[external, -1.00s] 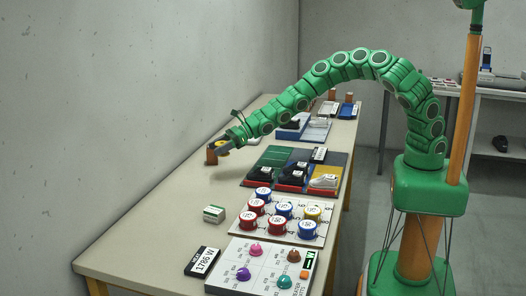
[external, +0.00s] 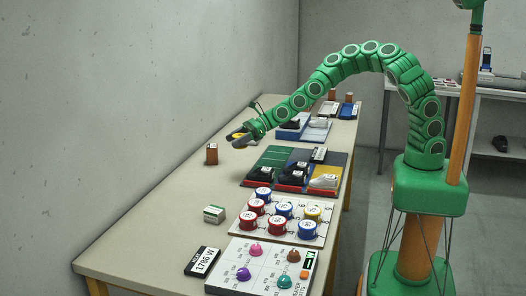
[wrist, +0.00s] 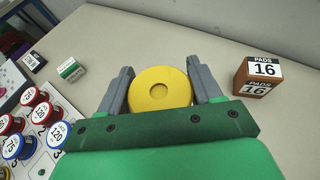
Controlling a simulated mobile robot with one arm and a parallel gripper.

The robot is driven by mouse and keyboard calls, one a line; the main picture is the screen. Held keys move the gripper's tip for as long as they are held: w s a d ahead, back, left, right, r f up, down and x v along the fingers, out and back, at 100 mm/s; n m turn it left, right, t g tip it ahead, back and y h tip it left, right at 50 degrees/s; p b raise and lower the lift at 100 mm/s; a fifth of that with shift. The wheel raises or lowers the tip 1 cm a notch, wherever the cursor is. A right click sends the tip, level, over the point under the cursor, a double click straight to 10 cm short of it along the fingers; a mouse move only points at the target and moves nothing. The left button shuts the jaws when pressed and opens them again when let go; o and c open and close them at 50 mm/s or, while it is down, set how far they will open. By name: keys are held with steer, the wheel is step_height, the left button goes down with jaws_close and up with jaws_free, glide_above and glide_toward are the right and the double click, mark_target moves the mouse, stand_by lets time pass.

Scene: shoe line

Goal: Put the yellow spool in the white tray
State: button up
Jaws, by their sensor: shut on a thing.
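The yellow spool (wrist: 160,89) is between the two grey fingers of my gripper (wrist: 160,86) in the wrist view, its round top facing the camera. In the external view my gripper (external: 237,138) is shut on it and held out over the table, right of the brown block; only a little yellow shows there. A white tray (external: 318,131) lies farther along the table, to the right of my gripper, beside a blue tray.
The brown PADS 16 block (external: 212,154) stands left of my gripper, and also shows in the wrist view (wrist: 258,76). A board with shoes (external: 270,157), a rack of several red, blue and yellow spools (external: 322,234) and a small green-white box (external: 214,214) are nearer. Left table edge is clear.

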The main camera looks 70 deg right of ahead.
steer(key=shift+s+d+r, duration=0.15)
steer(key=shift+s+r, duration=0.15)
steer(key=shift+s, duration=0.25)
steer(key=shift+s+d, duration=0.2)
steer(key=shift+s, duration=0.2)
